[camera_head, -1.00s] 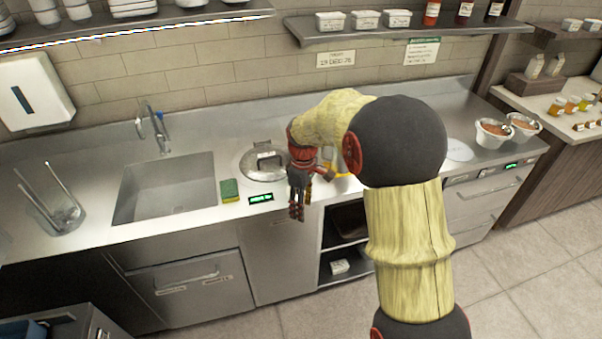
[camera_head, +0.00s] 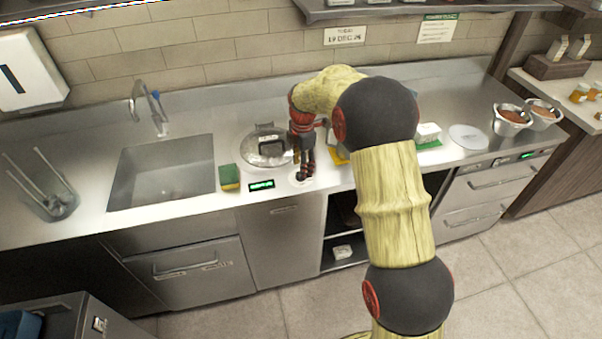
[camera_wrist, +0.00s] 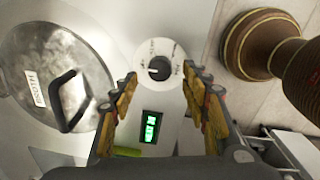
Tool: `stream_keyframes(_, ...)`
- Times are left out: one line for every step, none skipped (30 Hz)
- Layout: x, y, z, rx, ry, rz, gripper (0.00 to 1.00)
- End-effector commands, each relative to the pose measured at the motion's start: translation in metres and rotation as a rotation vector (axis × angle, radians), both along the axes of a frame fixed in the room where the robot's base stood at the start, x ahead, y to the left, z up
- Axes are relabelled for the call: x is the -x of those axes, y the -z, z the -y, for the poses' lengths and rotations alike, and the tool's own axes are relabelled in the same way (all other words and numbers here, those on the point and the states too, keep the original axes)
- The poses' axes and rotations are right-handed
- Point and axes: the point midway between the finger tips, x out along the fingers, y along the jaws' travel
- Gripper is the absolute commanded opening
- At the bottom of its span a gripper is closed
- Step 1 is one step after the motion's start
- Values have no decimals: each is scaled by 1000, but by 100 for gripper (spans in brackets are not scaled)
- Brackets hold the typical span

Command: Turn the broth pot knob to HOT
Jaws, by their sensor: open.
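The broth pot knob (camera_wrist: 159,68) is a dark knob on a round white dial in the wrist view. Lettering rings the dial, but it is too small to read. My gripper (camera_wrist: 160,82) is open, with one finger on each side of the dial and nothing between them but the knob. In the head view my gripper (camera_head: 303,176) is above the counter beside the pot, and its fingers mostly hide the knob. The lidded broth pot (camera_head: 262,143) is set in the counter. Its metal lid (camera_wrist: 50,75) has a black handle and a label.
A green-lit display (camera_head: 261,185) is on the counter in front of the pot. A green and yellow sponge (camera_head: 230,177) lies left of it, beside the sink (camera_head: 165,172). A white lid (camera_head: 468,137) and bowls (camera_head: 512,118) stand at the right.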

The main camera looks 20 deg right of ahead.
Motion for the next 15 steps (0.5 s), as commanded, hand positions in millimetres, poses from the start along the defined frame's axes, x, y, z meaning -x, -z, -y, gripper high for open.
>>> stream_keyframes(0, 10, 0, 0, 0, -1, 46)
stream_keyframes(0, 14, 0, 0, 0, -1, 46)
stream_keyframes(-1, 19, 0, 0, 1, -1, 46)
stream_keyframes(-1, 22, 0, 0, 1, -1, 46)
stream_keyframes(-1, 25, 0, 0, 1, 0, 46)
stream_keyframes(-2, 28, 0, 0, 1, 0, 46)
stream_keyframes(-2, 30, 0, 0, 1, 0, 46)
stream_keyframes(-2, 32, 0, 0, 1, 1, 46)
stream_keyframes(-2, 33, 0, 0, 1, 1, 46)
stream_keyframes(-2, 34, 0, 0, 1, 1, 46)
stream_keyframes(-2, 35, 0, 0, 1, 1, 46)
stream_keyframes(-2, 35, 0, 0, 1, 1, 46)
stream_keyframes(-2, 35, 0, 0, 1, 1, 46)
stream_keyframes(-2, 35, 0, 0, 1, 1, 46)
stream_keyframes(-2, 35, 0, 0, 1, 1, 46)
